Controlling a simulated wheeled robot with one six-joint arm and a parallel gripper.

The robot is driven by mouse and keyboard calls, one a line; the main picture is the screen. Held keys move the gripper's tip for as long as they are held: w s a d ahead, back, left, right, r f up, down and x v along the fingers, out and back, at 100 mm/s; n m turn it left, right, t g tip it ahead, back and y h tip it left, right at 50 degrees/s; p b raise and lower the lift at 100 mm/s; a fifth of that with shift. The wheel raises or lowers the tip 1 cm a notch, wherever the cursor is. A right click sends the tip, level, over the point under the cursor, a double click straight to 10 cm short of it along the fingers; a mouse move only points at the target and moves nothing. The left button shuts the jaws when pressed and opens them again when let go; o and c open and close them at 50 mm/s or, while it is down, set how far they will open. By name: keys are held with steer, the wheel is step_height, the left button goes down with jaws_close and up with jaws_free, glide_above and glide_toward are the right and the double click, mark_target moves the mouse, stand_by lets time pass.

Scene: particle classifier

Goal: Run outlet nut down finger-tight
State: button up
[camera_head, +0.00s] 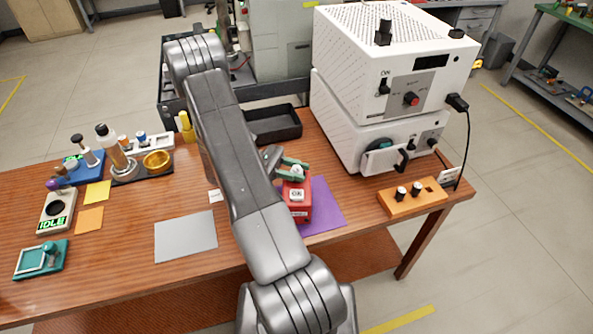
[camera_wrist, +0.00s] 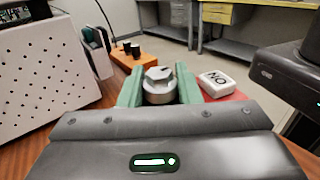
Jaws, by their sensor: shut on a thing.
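My gripper (camera_head: 289,168) has green fingers and is over the far end of a red box (camera_head: 303,207) on the table. In the wrist view my gripper (camera_wrist: 159,90) is shut on a grey metal nut (camera_wrist: 158,74) with a hex-shaped top, one finger on each side. The nut's lower part is hidden, so I cannot tell what it sits on or how far down it is. A white block with dark letters (camera_head: 297,195) is on the red box, just beside the fingers; it also shows in the wrist view (camera_wrist: 217,81).
The white two-part machine (camera_head: 392,70) stands close at the right. An orange block with black knobs (camera_head: 425,197) is at the table's right end. A black tray (camera_head: 275,136) lies behind my gripper. A grey mat (camera_head: 186,236) lies bare at the left; small fixtures stand beyond it.

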stand_by(0.8)
steer(key=o, duration=1)
steer(key=shift+c, duration=0.2)
steer(key=shift+a, duration=0.1)
steer(key=shift+w+a, duration=0.15)
steer(key=shift+a, duration=0.2)
steer(key=p+v, duration=0.9)
steer(key=v, duration=0.3)
steer(key=shift+a+r, duration=0.2)
steer(key=shift+a, duration=0.05)
steer(key=shift+o, duration=0.2)
steer(key=shift+w+a+f+p, duration=0.1)
steer(key=shift+a+f+p, duration=0.1)
steer(key=shift+p, duration=0.2)
